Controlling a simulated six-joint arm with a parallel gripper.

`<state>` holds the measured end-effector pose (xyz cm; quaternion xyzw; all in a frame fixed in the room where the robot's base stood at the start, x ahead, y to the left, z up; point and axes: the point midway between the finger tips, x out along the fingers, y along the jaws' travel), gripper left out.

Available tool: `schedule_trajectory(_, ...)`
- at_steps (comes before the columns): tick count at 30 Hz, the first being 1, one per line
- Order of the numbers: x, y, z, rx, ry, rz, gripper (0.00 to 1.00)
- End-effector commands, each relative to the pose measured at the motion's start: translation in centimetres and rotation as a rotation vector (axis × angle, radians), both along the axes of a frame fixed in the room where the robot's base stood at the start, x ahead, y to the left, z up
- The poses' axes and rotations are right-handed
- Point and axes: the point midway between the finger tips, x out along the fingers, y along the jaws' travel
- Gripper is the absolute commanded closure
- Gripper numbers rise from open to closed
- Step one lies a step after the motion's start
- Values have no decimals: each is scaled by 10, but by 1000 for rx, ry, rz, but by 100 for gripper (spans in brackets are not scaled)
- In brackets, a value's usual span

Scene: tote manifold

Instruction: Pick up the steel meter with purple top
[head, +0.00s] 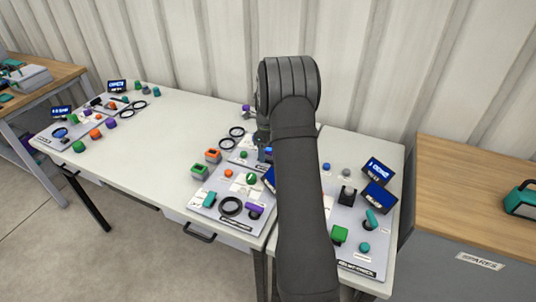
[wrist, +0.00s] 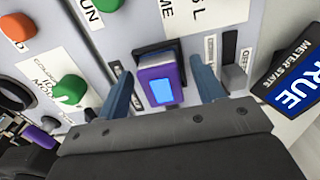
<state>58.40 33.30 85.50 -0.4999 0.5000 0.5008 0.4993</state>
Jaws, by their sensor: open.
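The meter with the purple top (wrist: 160,84) shows in the wrist view, with a bright blue screen on its face and a grey body behind. It stands on a pale labelled panel (wrist: 220,12). My gripper (wrist: 161,70) is open, with one blue finger to the left of the meter and one to the right. Gaps show between the fingers and the meter. In the head view my arm covers most of this spot, and I cannot make out the meter there.
A dark display reading "TRUE" (wrist: 298,92) stands close to the right finger. A green knob (wrist: 71,89) and an orange knob (wrist: 18,27) lie to the left. In the head view, the table's left-middle (head: 172,125) is clear.

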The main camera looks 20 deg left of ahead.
Motion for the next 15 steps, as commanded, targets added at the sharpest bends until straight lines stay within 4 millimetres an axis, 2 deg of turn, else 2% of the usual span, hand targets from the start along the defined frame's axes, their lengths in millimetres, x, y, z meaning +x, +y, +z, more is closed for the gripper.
schedule_trajectory(5,0,0,-1,1,-1,0,38)
schedule_trajectory(8,0,0,0,1,-1,0,54)
schedule_trajectory(13,0,0,0,1,-1,0,87)
schedule_trajectory(15,0,0,0,1,-2,0,93)
